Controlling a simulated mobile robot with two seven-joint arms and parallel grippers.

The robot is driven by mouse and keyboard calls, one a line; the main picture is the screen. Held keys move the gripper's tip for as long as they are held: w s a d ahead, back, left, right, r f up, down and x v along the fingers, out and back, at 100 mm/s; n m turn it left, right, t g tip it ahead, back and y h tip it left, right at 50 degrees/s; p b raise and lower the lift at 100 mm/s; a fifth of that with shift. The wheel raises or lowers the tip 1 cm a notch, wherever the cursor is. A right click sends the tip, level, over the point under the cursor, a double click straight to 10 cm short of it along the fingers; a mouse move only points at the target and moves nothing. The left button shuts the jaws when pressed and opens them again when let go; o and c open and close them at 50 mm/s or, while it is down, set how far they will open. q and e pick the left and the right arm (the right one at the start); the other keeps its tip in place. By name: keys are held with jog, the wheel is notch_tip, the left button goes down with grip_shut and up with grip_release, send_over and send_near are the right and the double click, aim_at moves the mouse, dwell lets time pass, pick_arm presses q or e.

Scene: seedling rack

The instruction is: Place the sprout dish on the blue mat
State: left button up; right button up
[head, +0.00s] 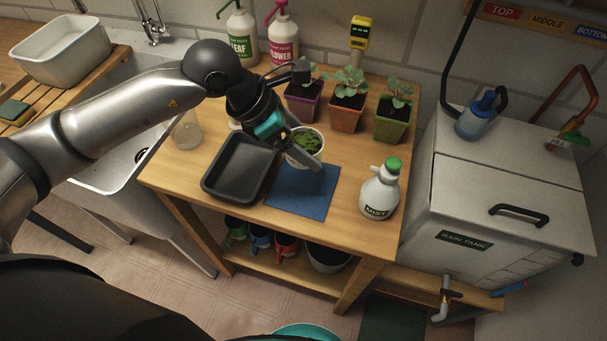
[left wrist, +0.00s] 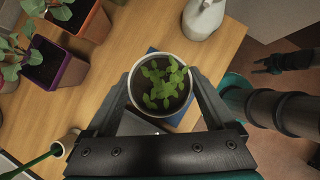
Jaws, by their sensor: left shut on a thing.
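The sprout dish (head: 308,140) is a round white-rimmed dish with green sprouts on dark soil. It also shows from above in the left wrist view (left wrist: 160,85). My left gripper (head: 302,154) is shut on it, with one finger on each side of the dish. The blue mat (head: 300,195) lies on the wooden table. In the head view the dish appears over the mat's far edge; its height above the table is hard to tell. In the left wrist view parts of the mat (left wrist: 152,50) show around the dish. A dark shape at the right there looks like my right gripper (left wrist: 262,65).
A black tray (head: 238,168) stands left of the mat. A white mist bottle (head: 379,192) with a green cap stands to its right. Potted plants (head: 346,110) stand behind, and a glass (head: 187,132) stands at the table's left. The near part of the mat is clear.

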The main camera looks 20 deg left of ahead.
pick_arm(q)
notch_tip(320, 180, down, 10)
jog(key=shift+r+b, duration=0.1)
jog(key=shift+b, duration=0.4)
jog(key=o, duration=1.2)
jog(key=shift+f, duration=0.2)
jog(key=shift+c, duration=0.2)
jog(key=shift+r, duration=0.1)
jog(key=v, duration=1.2)
jog(key=shift+p, duration=0.45)
jog(key=shift+d, duration=0.1)
